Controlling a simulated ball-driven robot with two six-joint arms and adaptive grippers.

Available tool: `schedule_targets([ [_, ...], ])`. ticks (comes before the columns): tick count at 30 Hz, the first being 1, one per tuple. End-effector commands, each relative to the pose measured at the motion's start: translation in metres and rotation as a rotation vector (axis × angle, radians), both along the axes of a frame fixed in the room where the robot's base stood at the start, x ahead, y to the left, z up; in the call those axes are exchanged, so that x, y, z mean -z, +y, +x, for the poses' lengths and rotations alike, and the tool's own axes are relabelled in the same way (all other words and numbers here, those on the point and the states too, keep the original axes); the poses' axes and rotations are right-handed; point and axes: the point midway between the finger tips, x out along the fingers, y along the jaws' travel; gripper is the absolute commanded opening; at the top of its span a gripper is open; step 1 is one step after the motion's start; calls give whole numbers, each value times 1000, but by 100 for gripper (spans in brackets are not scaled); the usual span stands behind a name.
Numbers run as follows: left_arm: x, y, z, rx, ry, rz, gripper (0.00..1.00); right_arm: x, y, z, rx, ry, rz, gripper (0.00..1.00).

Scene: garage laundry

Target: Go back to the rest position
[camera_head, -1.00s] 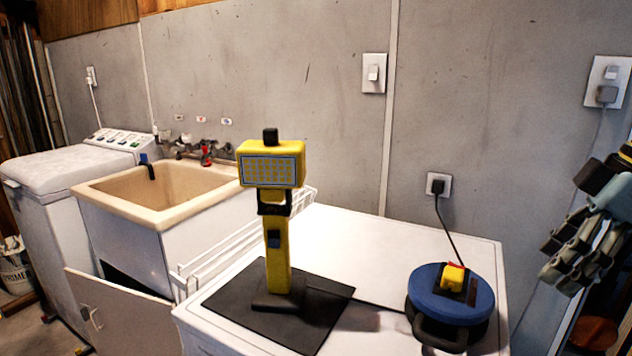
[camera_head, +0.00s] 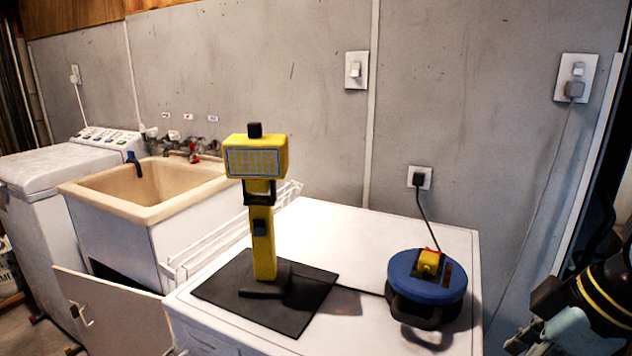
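My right arm is at the lower right edge of the head view. Part of its gripper (camera_head: 524,339) shows low in the corner, cut off by the frame's bottom edge, to the right of the white machine top (camera_head: 345,232) and apart from it. Its fingertips are not clear enough to tell open from shut. I see nothing held in the visible part. My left gripper is not in view.
A yellow work lamp (camera_head: 262,240) stands upright on a black mat (camera_head: 222,291) on the white top. A blue round cable reel (camera_head: 405,272) sits to its right, plugged into a wall socket (camera_head: 426,177). A beige sink (camera_head: 110,204) and washer (camera_head: 50,170) are at left.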

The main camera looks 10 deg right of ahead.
Motion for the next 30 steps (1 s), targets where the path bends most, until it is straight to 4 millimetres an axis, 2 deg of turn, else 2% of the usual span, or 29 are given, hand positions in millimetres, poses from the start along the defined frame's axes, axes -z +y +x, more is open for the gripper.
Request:
schedule_targets([
  [1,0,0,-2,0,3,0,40,8,13,-10,40,1,9,65],
  [6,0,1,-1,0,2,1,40,23,36,-37,217,-5,-16,65],
  [18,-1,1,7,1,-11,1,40,24,48,-92,608,32,-85,65],
  [19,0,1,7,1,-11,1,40,29,47,-93,624,37,-92,65],
  [26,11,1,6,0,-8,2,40,116,38,-79,619,65,-105,65],
  [30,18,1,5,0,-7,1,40,176,33,-79,623,87,-111,65],
])
